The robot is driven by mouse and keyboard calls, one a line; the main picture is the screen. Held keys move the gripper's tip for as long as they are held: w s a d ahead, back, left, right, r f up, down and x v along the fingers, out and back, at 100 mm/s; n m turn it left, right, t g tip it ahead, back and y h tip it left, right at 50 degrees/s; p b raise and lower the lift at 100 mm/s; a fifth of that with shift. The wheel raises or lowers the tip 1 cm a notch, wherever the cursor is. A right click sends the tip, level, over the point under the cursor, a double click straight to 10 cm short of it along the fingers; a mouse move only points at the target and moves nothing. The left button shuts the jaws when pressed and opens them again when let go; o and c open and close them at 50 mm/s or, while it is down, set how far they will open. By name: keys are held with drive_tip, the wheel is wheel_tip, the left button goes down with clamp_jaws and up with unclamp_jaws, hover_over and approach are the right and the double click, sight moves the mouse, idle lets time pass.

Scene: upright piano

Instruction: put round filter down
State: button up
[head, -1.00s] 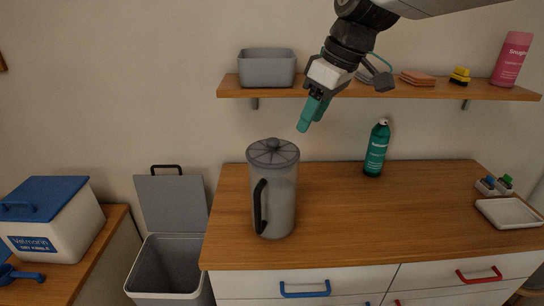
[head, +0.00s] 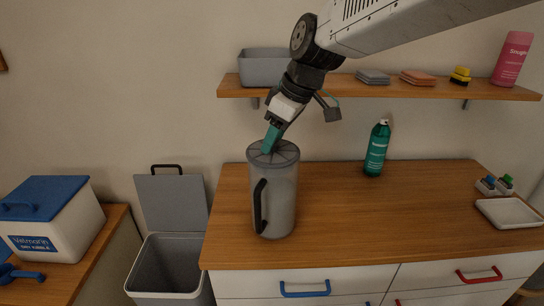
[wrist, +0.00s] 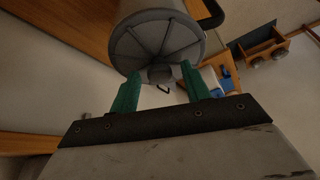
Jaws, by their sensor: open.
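A grey jug (head: 281,200) with a black handle stands upright on the wooden counter. On its top sits a round, spoked grey disc (head: 288,153), which I take to be the round filter. It fills the upper middle of the wrist view (wrist: 180,45), with a knob (wrist: 160,74) at its centre. My gripper (head: 267,148), with green fingers, is over the disc, tilted, and covers the knob in the head view. In the wrist view my gripper (wrist: 160,82) is open, its fingers either side of the knob. Whether they touch it is unclear.
A green spray bottle (head: 376,150) stands behind and right on the counter (head: 340,220). A shelf (head: 400,92) with a grey bin (head: 266,68) is above. A white tray (head: 508,213) lies far right. The counter's middle is clear.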

clamp_jaws()
drive_tip(key=shift+r, duration=0.1)
